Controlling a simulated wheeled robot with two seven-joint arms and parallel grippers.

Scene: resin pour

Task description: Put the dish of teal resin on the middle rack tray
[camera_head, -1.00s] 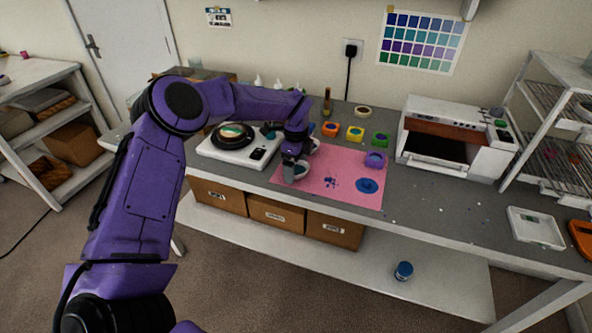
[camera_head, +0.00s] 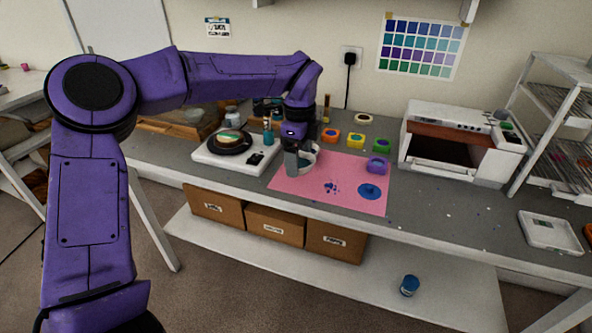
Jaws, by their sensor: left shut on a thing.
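My left gripper (camera_head: 299,167) is shut on a small pale dish (camera_head: 309,157) over the left part of the pink mat (camera_head: 330,170). The fingers hide part of the dish, and a dark teal patch shows inside it. I cannot tell whether the dish clears the mat. The white wire rack (camera_head: 553,115) stands at the far right with several shelf levels, cut off by the frame edge; its middle tray is not clear. My right gripper is not in view.
An open oven (camera_head: 459,142) stands between mat and rack. A scale (camera_head: 548,232) lies front right.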

